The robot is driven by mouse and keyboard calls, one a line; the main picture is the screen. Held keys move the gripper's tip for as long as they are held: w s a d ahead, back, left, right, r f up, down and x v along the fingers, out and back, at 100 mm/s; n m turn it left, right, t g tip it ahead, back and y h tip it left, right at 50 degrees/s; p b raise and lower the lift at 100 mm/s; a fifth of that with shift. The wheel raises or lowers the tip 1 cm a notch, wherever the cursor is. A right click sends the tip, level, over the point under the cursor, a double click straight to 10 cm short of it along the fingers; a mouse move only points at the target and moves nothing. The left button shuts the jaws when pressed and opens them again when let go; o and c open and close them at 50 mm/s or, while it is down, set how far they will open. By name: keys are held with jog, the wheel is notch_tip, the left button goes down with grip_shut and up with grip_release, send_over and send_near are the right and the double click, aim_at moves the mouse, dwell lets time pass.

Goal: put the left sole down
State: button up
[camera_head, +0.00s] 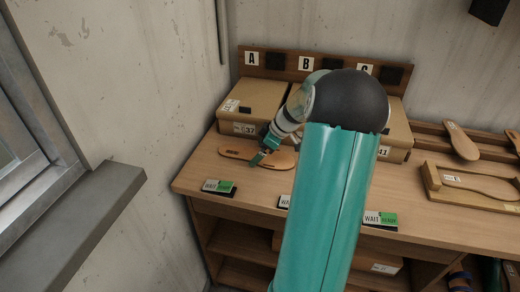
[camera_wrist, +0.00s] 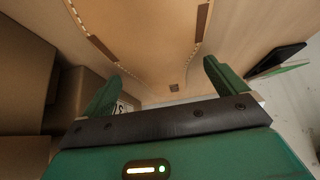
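A tan sole (camera_head: 283,161) lies on the workbench in the head view, in front of the carton marked 37 under letter A. It looks flat on the bench top, though its underside is hidden. My gripper (camera_head: 263,157) is low over its middle and hides part of it. In the wrist view the sole (camera_wrist: 145,35) fills the top middle, with dotted lines along its edges. My gripper's two green fingers (camera_wrist: 162,72) stand wide apart near those edges. The fingers look open; whether a fingertip still touches the sole is hard to see.
Cartons (camera_head: 252,98) stand at the back of the workbench (camera_head: 222,170) under a lettered board. Wait/ready cards (camera_head: 219,187) line the front edge. A wooden tray (camera_head: 470,185) and another sole (camera_head: 461,142) are at the right. A grey window ledge (camera_head: 85,215) is at the left.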

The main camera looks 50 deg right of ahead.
jog(key=v, duration=1.2)
jog(key=w+a+r+m+g+h, duration=0.1)
jog(key=a+r, duration=0.2)
jog(key=a, duration=0.8)
jog(key=w+a+r+m+g+h, duration=0.1)
jog(key=w+a+r, duration=0.1)
jog(key=a, duration=0.9)
jog(key=s+a+m+t, duration=0.1)
jog(key=s+a, duration=0.5)
jog(key=a, duration=0.3)
jog(key=s+a+m+h, duration=0.1)
jog(key=s+a+m, duration=0.1)
jog(key=s+a, duration=0.4)
jog(key=a, duration=0.4)
jog(key=shift+a+r+t, duration=0.2)
jog(key=shift+a+t, duration=0.15)
jog(key=shift+t, duration=0.05)
